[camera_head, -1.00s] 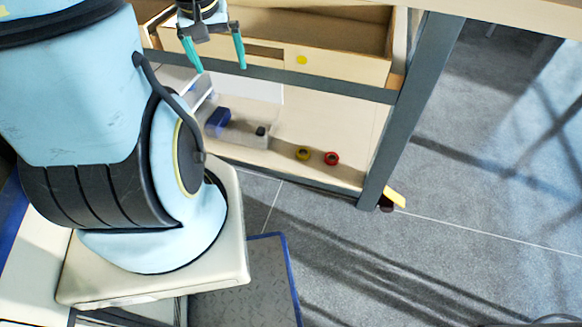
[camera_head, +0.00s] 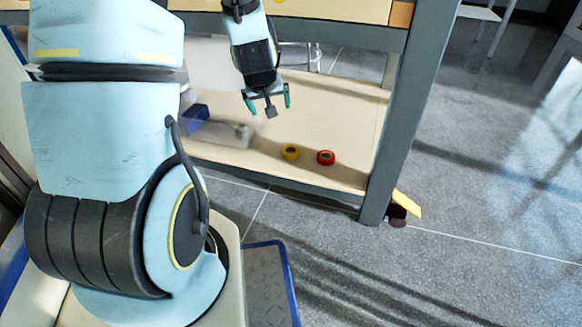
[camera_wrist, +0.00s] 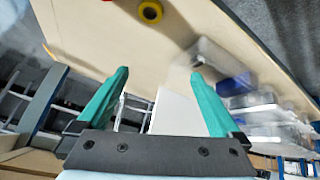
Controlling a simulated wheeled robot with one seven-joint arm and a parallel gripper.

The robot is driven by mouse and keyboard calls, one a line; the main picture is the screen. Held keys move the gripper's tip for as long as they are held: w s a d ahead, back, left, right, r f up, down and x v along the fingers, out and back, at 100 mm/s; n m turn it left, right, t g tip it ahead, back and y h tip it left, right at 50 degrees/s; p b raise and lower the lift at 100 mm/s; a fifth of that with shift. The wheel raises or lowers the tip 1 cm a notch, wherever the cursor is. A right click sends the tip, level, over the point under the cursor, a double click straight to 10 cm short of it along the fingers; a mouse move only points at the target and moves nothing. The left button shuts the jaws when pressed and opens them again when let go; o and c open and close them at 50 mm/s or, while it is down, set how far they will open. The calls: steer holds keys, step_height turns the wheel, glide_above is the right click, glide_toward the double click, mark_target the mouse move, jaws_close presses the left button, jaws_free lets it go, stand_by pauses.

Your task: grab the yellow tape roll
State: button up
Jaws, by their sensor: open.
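The yellow tape roll (camera_head: 291,152) lies flat on the low wooden shelf, near its front edge, just left of a red tape roll (camera_head: 326,157). In the wrist view the yellow tape roll (camera_wrist: 150,11) shows at the top, beyond the fingertips. My gripper (camera_head: 269,106) is open and empty, above the shelf and up and to the left of the roll, apart from it. In the wrist view its two green fingers (camera_wrist: 158,76) are spread with nothing between the tips.
The shelf (camera_head: 345,115) sits under a workbench with a grey leg (camera_head: 400,130) at right. Clear bins (camera_wrist: 215,57), some with blue contents, stand left of the rolls. A blue box (camera_head: 196,118) is there too. Open floor (camera_head: 480,170) lies right.

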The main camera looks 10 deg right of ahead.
mark_target(289, 149)
steer(key=d+f+t+y, duration=0.1)
steer(key=d+f, duration=0.2)
steer(key=f, duration=0.2)
steer(key=d+f+n+t+y, duration=0.1)
steer(key=d+f+t, duration=0.1)
steer(key=f, duration=0.3)
steer(key=d+f+n+t+y, duration=0.1)
steer(key=d+f+t, duration=0.1)
steer(key=d+f, duration=0.2)
steer(key=shift+w+d+f, duration=0.2)
steer(key=shift+d+f, duration=0.1)
steer(key=shift+f, duration=0.35)
steer(key=s+f, duration=0.1)
steer(key=s+f+y, duration=0.1)
steer(key=s+f+t+y, duration=0.1)
steer(key=shift+s+a+n, duration=0.1)
steer(key=shift+a+n, duration=0.15)
steer(key=shift+n, duration=0.15)
steer(key=b+x, duration=0.2)
steer(key=x, duration=0.2)
steer(key=shift+f, duration=0.2)
steer(key=shift+w+a+f, duration=0.1)
steer(key=shift+w+f, duration=0.05)
steer(key=shift+w, duration=0.55)
steer(key=b+x, duration=0.3)
steer(key=x, duration=0.1)
steer(key=shift+f, duration=0.1)
steer(key=shift+w+b, duration=0.3)
steer(key=shift+w, duration=0.25)
